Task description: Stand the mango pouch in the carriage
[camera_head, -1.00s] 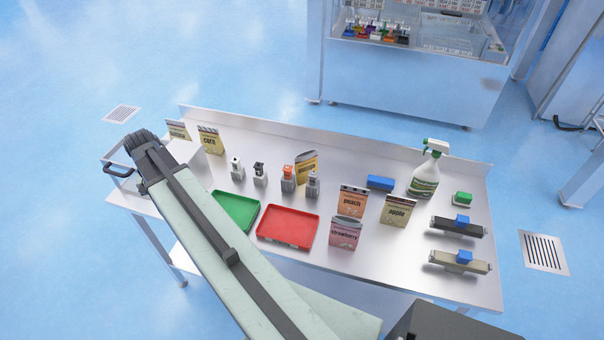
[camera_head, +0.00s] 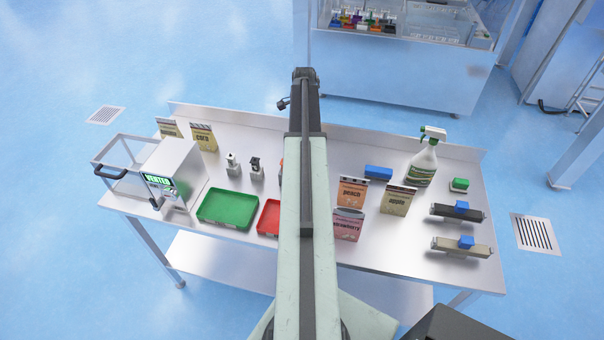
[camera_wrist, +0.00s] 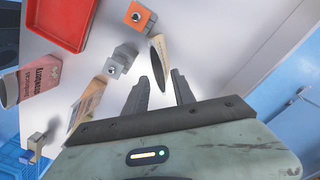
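A tan-yellow pouch (camera_wrist: 160,52) stands on the table just ahead of my gripper (camera_wrist: 160,79) in the wrist view. Its label cannot be read there, but its place fits the yellow pouch behind the dispensers, likely the mango one. My fingers are apart and empty, their tips close to the pouch. Whether they touch it I cannot tell. In the head view my arm hides this pouch. A clear open frame with a black handle (camera_head: 111,172), perhaps the carriage, is empty at the table's left end beside a white machine (camera_head: 176,165) with a green display.
Dispensers (camera_wrist: 120,60) stand close beside the pouch, one orange-topped (camera_wrist: 138,16). Strawberry (camera_head: 347,226), peach (camera_head: 352,191) and apple (camera_head: 397,201) pouches stand right of my arm. Green (camera_head: 228,222) and red (camera_head: 267,229) trays lie left. A spray bottle (camera_head: 422,165) stands at back right.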

